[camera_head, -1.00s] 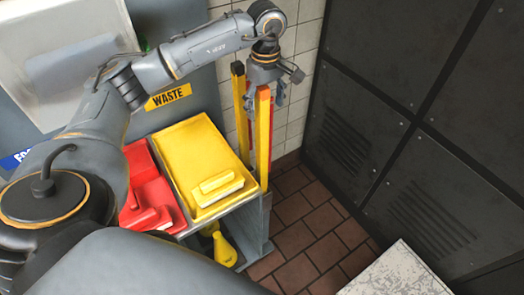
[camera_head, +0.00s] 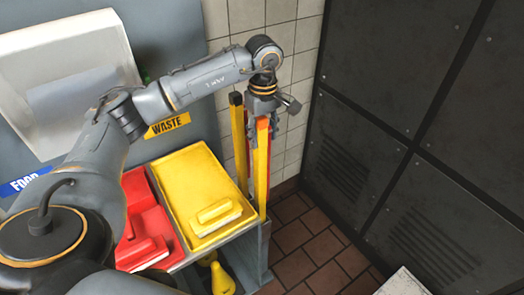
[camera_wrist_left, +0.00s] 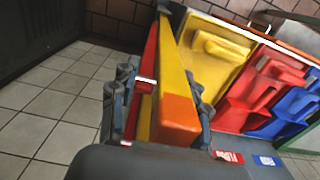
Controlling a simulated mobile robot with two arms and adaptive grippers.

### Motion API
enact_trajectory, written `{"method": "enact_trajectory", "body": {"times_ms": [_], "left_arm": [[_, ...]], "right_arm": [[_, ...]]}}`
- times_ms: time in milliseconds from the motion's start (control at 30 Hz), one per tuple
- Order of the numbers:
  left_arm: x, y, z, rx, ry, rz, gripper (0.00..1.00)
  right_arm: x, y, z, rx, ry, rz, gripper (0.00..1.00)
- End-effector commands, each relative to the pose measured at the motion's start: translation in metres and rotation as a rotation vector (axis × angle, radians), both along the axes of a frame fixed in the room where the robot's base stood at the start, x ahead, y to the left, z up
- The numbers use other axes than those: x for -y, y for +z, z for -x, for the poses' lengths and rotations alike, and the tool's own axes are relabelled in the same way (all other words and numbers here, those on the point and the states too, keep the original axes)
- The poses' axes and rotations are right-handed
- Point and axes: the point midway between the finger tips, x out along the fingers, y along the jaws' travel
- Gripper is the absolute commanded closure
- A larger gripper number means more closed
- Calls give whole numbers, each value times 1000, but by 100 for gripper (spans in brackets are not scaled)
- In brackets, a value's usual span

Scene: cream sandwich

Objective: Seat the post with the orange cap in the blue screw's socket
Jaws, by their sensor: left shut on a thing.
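A yellow post with an orange cap stands nearly upright beside the cart; its yellow shaft (camera_head: 261,170) shows in the head view. In the left wrist view its orange cap (camera_wrist_left: 178,120) is close to the camera. My left gripper (camera_head: 263,112) is shut on this post near its top; its fingers (camera_wrist_left: 158,105) lie on both sides of it in the left wrist view. A red post (camera_wrist_left: 151,55) is right beside it. I see no blue screw or socket in these frames. My right gripper is not in view.
Another yellow post with a black tip (camera_head: 238,140) stands just left. The cart holds a yellow tray (camera_head: 185,180) and a red tray (camera_head: 138,190); a blue tray (camera_wrist_left: 297,103) shows in the wrist view. A dark panelled wall (camera_head: 390,110) is at the right. Tiled floor (camera_head: 310,235) lies open between.

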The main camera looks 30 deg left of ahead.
Motion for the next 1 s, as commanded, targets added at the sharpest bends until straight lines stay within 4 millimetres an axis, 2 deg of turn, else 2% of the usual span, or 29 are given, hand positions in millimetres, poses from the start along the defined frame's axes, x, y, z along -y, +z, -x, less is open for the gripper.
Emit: {"method": "enact_trajectory", "body": {"times_ms": [267,533,700,1000], "left_arm": [[1,24,-2,8,-1,2,100],[1,77,-2,11,0,3,100],[0,112,-1,9,2,0,100],[0,155,-1,7,1,1,100]], "right_arm": [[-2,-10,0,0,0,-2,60],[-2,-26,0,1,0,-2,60],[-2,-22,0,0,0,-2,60],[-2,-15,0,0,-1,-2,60]]}}
